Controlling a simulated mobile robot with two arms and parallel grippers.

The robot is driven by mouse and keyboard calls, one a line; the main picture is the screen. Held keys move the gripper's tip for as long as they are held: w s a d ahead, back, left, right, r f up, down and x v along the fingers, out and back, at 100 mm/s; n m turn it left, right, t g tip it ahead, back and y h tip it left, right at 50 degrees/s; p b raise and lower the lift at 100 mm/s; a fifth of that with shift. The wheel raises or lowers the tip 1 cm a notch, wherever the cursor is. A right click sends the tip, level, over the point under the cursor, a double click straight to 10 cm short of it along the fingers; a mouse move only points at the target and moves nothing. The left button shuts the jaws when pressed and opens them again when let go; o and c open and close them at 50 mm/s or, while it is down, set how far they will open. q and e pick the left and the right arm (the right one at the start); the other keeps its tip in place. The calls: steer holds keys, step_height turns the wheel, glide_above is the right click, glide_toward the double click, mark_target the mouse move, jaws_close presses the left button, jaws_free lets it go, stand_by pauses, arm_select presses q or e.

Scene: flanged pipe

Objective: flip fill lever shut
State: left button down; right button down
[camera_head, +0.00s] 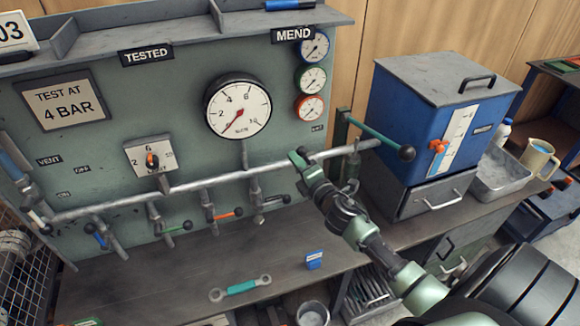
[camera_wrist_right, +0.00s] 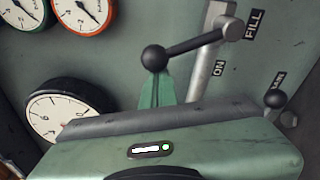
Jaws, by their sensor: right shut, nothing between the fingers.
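The fill lever shows in the right wrist view as a dark bar (camera_wrist_right: 195,43) with a black ball knob (camera_wrist_right: 153,57). It runs from a grey pivot on a pipe beside the FILL label (camera_wrist_right: 254,23); an ON label (camera_wrist_right: 219,68) is near the pipe. My right gripper (camera_wrist_right: 155,80) is shut and empty, its green fingertips right at the knob; whether they touch it I cannot tell. In the head view my right gripper (camera_head: 299,157) is at the right end of the panel's pipe and hides the lever. My left gripper is not in view.
The green panel (camera_head: 85,150) carries a large gauge (camera_head: 238,107) and several small levers along a horizontal pipe (camera_head: 230,176). A blue tank (camera_head: 425,115) stands right of my arm, with a green black-knobbed handle (camera_head: 380,140). A wrench (camera_head: 240,288) lies on the bench.

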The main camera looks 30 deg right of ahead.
mark_target(303, 153)
steer(key=m, duration=0.1)
steer(key=d+r+m, duration=0.1)
steer(key=d+m, duration=0.1)
steer(key=shift+s+d+r, duration=0.25)
steer(key=shift+s+r, duration=0.05)
steer(key=shift+s+d+r+m+t, duration=0.15)
steer(key=shift+d+m, duration=0.3)
steer(key=shift+m, duration=0.25)
steer(key=shift+s+d+r+m+t, duration=0.15)
steer(key=shift+d+m, duration=0.3)
steer(key=shift+m, duration=0.25)
steer(key=shift+w, duration=0.1)
steer(key=shift+r, duration=0.1)
